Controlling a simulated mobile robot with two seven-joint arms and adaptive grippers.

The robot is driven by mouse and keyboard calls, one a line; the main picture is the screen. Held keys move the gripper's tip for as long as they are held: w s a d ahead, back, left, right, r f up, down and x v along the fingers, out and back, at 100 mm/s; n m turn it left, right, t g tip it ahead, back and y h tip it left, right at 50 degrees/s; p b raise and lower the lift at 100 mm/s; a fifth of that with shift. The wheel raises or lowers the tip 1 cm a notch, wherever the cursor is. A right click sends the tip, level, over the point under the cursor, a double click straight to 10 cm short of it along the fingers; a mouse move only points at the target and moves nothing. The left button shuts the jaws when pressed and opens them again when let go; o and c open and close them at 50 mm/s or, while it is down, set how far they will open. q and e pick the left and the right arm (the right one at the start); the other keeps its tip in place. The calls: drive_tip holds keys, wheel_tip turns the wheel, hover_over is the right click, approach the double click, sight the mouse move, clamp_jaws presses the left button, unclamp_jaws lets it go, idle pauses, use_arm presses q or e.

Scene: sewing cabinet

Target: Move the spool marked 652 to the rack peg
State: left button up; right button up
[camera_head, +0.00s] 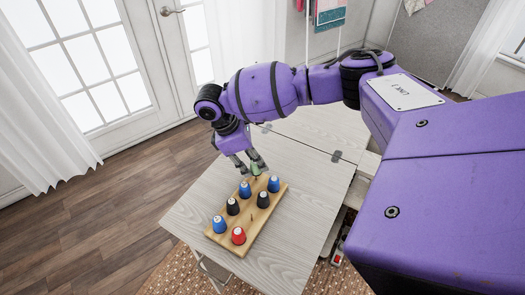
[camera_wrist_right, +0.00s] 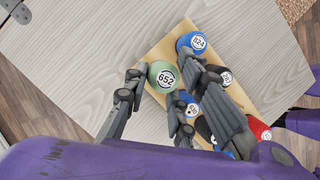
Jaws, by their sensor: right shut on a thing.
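The green spool marked 652 (camera_wrist_right: 162,78) is upright between the fingers of my right gripper (camera_wrist_right: 172,92), its white label facing the wrist camera. In the head view the green spool (camera_head: 258,169) shows at the far end of the wooden rack (camera_head: 218,239), with my right gripper (camera_head: 250,162) shut on it from above. A thin peg tip seems to show just below the spool; whether the spool is on it or above it I cannot tell. Another bare peg (camera_head: 252,218) stands in the near half of the rack. My left gripper is not in view.
Blue, black and red spools stand on the rack, including a blue one (camera_head: 273,184), a black one (camera_head: 263,200) and a red one (camera_head: 239,236). The light wood table (camera_head: 297,217) is clear to the right of the rack.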

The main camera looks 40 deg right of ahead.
drive_tip(key=shift+f, duration=1.15)
drive_tip(key=o, duration=1)
drive_tip(key=v, duration=1.2)
